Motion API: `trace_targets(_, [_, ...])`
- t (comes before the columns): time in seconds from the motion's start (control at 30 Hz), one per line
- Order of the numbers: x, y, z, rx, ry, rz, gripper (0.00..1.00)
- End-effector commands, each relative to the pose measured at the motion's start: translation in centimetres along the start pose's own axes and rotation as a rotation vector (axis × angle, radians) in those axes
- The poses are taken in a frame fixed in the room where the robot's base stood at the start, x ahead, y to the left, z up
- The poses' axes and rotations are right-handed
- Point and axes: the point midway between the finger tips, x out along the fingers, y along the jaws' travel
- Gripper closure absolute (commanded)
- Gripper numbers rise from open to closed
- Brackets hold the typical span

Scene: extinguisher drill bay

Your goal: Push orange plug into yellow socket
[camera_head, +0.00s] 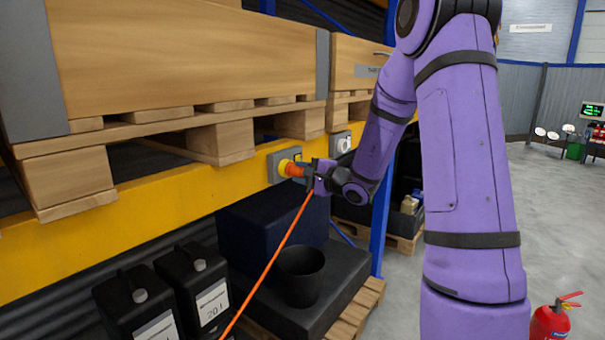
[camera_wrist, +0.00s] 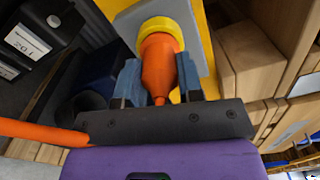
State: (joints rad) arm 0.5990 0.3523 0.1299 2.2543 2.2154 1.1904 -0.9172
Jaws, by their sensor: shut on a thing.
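The orange plug (camera_head: 294,170) is held by my gripper (camera_head: 308,172) at the yellow socket (camera_head: 284,167), which sits on a grey box on the yellow beam. In the wrist view the jaws of my gripper (camera_wrist: 159,70) are shut on the sides of the orange plug (camera_wrist: 158,60). The plug's front meets the yellow ring of the socket (camera_wrist: 160,27) and lines up with it. How deep the plug sits is hidden by the ring. An orange cable (camera_head: 268,262) hangs down from the gripper side.
A second grey box with a white socket (camera_head: 343,144) is on the beam to the right. Wooden pallets with crates (camera_head: 190,55) rest above the beam (camera_head: 130,225). Black canisters (camera_head: 140,300) and a black bucket (camera_head: 301,274) stand below. Open floor lies right, with a red extinguisher (camera_head: 550,323).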

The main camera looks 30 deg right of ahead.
Motion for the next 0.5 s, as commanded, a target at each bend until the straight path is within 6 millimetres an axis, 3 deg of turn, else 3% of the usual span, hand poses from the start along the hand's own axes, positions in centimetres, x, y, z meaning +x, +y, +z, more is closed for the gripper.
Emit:
trace_targets(0.27, [0.43, -0.01, 0.06, 0.000, -0.002, 0.000, 0.94])
trace_targets(0.3, [0.40, -0.02, 0.05, 0.000, -0.002, 0.000, 0.56])
trace_targets(0.4, [0.38, -0.01, 0.04, 0.000, -0.001, 0.000, 0.36])
trace_targets(0.5, [0.37, -0.01, 0.03, 0.000, -0.001, 0.000, 0.36])
